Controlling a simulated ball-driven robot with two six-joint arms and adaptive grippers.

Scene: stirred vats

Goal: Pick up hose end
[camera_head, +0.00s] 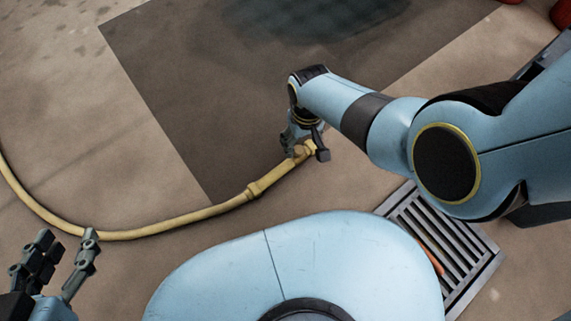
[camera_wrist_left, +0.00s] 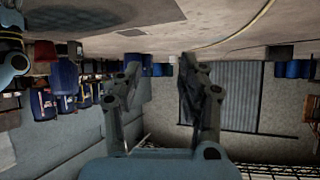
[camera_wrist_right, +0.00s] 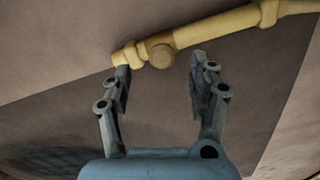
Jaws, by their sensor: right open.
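The yellow hose (camera_head: 146,229) lies on the floor, curving from the left edge to its end fitting below my right gripper. The hose end (camera_head: 301,151) has a brass-coloured fitting with a round knob; it also shows in the right wrist view (camera_wrist_right: 160,52). My right gripper (camera_head: 304,142) is at the hose end, pointing down, fingers apart. In the right wrist view its fingertips (camera_wrist_right: 160,68) stand near the fitting, one by its tip and one by the pipe behind the knob. My left gripper (camera_head: 67,240) is open and empty, above the floor at the lower left.
A dark mat (camera_head: 200,70) lies on the floor under the hose end. A metal drain grate (camera_head: 470,262) is at the lower right with an orange item on it. Red objects (camera_head: 562,12) stand at the top right. The floor on the left is clear besides the hose.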

